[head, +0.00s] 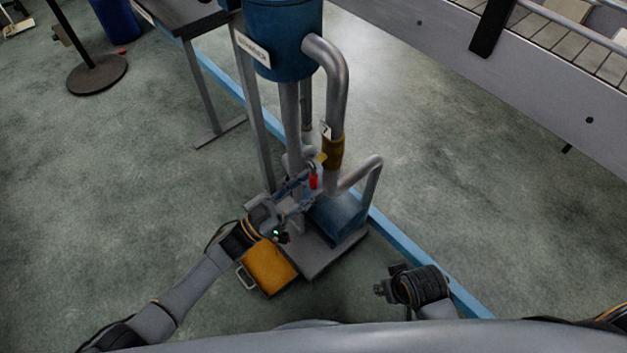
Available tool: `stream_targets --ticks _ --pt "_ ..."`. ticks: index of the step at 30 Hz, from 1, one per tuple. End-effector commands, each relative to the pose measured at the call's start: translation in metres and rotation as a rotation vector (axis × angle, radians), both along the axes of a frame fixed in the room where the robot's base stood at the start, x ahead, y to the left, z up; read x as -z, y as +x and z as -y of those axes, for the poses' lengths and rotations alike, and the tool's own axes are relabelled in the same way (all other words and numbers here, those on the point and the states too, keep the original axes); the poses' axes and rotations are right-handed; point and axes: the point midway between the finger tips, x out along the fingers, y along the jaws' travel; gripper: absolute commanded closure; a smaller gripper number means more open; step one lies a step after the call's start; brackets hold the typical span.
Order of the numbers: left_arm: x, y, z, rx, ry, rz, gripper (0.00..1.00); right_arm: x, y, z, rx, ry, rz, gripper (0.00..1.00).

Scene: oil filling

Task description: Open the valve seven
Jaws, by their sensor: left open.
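The valve marked 7 is a brass-coloured fitting (334,153) on the grey pipe, with a small white tag (326,131) above it. My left gripper (303,184) is open right beside the red piece, at the lower left of the valve. Its fingers partly cover the area, and I cannot tell whether they touch the valve. My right gripper (381,288) is low at the right, away from the valve; its fingers are too small and dark to read.
A blue tank (283,40) stands above the pipes. A blue pump block (338,218) sits on a grey base plate, with an orange box (267,266) in front. A conveyor (520,85) runs along the upper right. The floor between it and the pump is clear.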

Motion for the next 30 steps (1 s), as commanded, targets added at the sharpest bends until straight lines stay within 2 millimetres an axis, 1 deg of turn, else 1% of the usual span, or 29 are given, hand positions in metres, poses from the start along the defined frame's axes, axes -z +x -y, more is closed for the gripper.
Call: stream_targets --ticks 1,6,9,13,19,30 --pt "0.005 -0.004 -0.01 -0.001 0.003 -0.002 0.58 0.0 0.0 0.0 0.0 0.001 0.0 0.65" --pt "0.02 -0.019 -0.041 -0.002 0.003 -0.002 0.58 0.0 -0.001 -0.001 0.0 0.001 -0.001 0.65" --pt "0.027 -0.027 -0.057 -0.001 0.002 -0.003 0.58 0.0 -0.001 -0.001 0.0 0.002 -0.001 0.65" --pt "0.034 -0.034 -0.073 -0.001 0.001 -0.002 0.58 0.0 -0.001 -0.001 0.0 0.002 -0.001 0.65" --pt "0.038 -0.039 -0.083 0.0 0.0 -0.001 0.58 0.0 -0.001 -0.001 0.0 0.002 -0.001 0.65" --pt "0.039 -0.039 -0.084 -0.001 -0.001 -0.001 0.58 0.0 -0.001 -0.001 0.0 0.002 -0.001 0.65"
